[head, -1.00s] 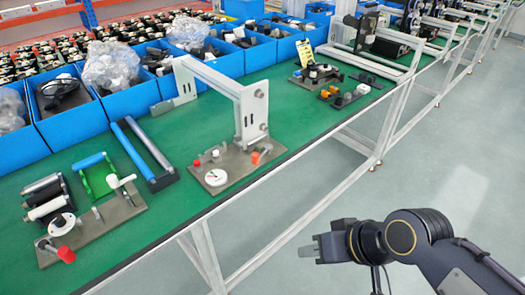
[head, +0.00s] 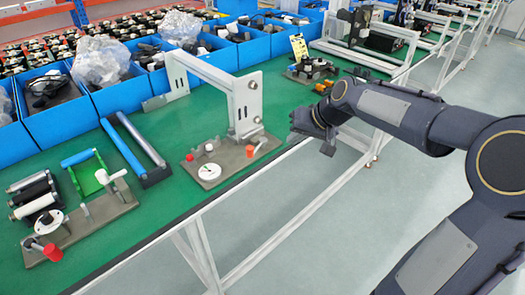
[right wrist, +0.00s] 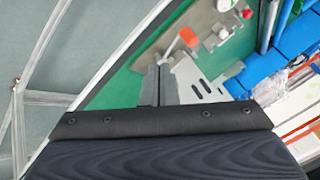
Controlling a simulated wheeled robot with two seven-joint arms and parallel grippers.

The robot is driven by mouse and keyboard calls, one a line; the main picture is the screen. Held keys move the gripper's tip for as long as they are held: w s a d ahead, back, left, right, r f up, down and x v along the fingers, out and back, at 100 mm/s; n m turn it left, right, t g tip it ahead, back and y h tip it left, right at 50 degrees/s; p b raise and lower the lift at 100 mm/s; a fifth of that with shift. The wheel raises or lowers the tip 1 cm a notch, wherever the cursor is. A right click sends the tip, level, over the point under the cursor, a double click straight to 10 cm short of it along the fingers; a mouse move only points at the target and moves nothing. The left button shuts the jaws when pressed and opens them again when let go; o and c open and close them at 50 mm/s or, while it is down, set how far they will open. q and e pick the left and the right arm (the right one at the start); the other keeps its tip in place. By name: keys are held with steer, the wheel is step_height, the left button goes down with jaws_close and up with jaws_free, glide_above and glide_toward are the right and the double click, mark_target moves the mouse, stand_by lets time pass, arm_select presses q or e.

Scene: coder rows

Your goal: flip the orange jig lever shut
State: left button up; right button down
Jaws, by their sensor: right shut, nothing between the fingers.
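The orange jig lever (head: 262,143) sits at the right end of a grey jig plate (head: 222,160), at the foot of a white upright bracket. My right gripper (head: 327,148) is right of the jig, near the bench's front edge, apart from the lever. Its fingers (right wrist: 158,85) are together in the right wrist view, with nothing between them. My left gripper is not in view.
The white bracket (head: 243,105) with a long arm rises behind the lever. A second jig plate (head: 85,220) with a red knob lies to the left. Blue bins (head: 110,95) line the back.

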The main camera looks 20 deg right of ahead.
steer(key=shift+w+d+f, duration=0.15)
steer(key=shift+w+d, duration=0.05)
steer(key=shift+w, duration=0.25)
steer(key=w+a+f+p, duration=0.1)
steer(key=w+a+f, duration=0.5)
steer(key=f, duration=0.2)
steer(key=shift+w+a, duration=0.35)
steer(key=shift+w, duration=0.05)
